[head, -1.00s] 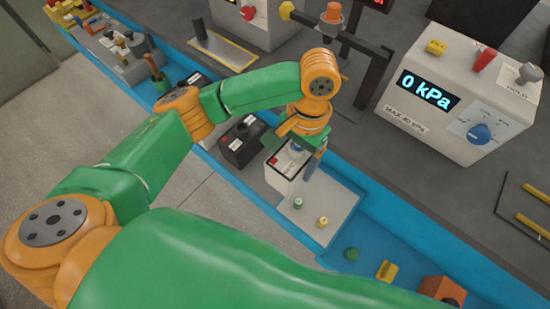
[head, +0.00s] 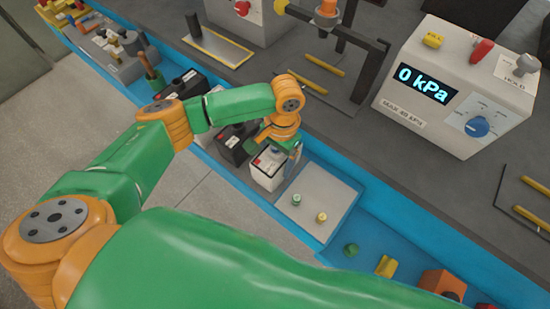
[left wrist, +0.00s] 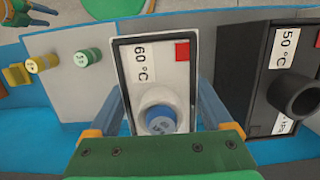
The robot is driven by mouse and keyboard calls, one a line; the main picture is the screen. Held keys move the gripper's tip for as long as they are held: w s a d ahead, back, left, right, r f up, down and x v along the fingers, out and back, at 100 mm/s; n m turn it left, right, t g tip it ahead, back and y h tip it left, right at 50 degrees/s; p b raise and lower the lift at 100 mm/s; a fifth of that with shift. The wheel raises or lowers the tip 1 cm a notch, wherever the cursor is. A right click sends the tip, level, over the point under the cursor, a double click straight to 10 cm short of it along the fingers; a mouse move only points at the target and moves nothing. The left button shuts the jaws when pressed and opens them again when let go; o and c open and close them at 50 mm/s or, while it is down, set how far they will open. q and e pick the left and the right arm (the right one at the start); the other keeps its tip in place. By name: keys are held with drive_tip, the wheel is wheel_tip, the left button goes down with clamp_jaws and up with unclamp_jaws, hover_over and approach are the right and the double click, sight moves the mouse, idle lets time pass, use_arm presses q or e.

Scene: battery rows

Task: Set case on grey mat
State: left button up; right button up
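The white case (left wrist: 153,75) has a 60 °C label, a red square and a blue knob on top. In the head view the white case (head: 267,168) is upright at the near-left edge of the grey mat (head: 330,195). My left gripper (head: 284,152) is over it. In the left wrist view the fingers of my left gripper (left wrist: 161,100) flank the case on both sides and look shut on it. I cannot tell whether the case bottom touches anything. The mat (left wrist: 60,90) also shows left of the case there.
A black case (head: 236,145) marked 50 °C stands close beside the white one. A green cylinder (head: 296,199) and a yellow cylinder (head: 321,217) stand on the mat. The blue tray (head: 365,245) holds small blocks. A grey gauge box (head: 455,85) stands at the right.

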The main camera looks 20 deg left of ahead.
use_arm(q)
drive_tip(key=shift+o, duration=0.8)
drive_tip(key=r, duration=0.4)
drive_tip(key=w+r, duration=0.1)
drive_tip(key=r, duration=0.7)
drive_tip(key=shift+w+d+r+p, duration=0.1)
drive_tip(key=shift+w+d+p, duration=0.2)
drive_tip(key=shift+w+p, duration=0.1)
